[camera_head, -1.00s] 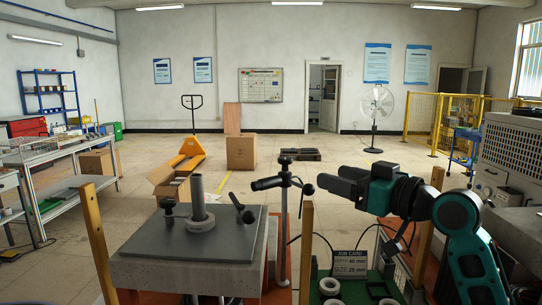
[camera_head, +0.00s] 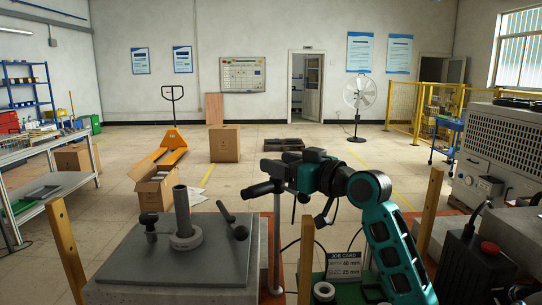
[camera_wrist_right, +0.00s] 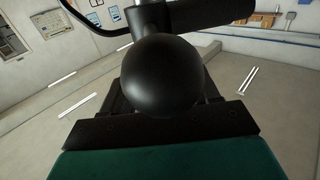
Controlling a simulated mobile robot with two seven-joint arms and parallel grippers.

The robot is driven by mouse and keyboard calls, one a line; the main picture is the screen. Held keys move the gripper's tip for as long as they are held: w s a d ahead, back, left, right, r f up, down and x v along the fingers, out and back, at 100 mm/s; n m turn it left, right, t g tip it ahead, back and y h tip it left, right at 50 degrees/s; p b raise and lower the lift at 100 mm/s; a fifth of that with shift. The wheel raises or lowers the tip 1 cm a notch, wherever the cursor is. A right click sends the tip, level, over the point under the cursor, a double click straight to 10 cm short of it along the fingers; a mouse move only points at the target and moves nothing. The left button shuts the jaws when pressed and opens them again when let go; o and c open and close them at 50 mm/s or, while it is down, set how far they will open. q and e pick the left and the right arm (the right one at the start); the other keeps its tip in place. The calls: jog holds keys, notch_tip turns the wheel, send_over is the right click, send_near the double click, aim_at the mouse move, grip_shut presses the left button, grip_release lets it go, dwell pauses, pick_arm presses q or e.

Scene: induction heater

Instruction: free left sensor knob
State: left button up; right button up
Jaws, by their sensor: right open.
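The sensor (camera_head: 261,189) is a black tube on a thin upright stand (camera_head: 277,240), just right of the grey plate. My right gripper (camera_head: 270,168) is at the top of this stand, its black jaws pointing left above and behind the sensor. In the right wrist view a round black knob (camera_wrist_right: 170,76) fills the middle, between the open jaws (camera_wrist_right: 162,112). The knob hides much of the fingers, and whether they touch it cannot be told. In the head view the jaws and stand top overlap, so the knob is not clear there. My left gripper is out of view.
A grey plate (camera_head: 130,265) bears a pipe on a ring (camera_head: 184,225), a black ball-topped post (camera_head: 149,223) and a tilted black lever (camera_head: 236,228). A job card (camera_head: 344,265) and pale rings (camera_head: 324,291) are at the front right. Wooden posts (camera_head: 65,245) flank the plate.

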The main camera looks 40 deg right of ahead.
jog(key=w, duration=0.3)
jog(key=shift+a, duration=0.15)
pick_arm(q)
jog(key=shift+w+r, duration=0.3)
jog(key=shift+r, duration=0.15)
pick_arm(e)
jog(key=shift+w, duration=0.2)
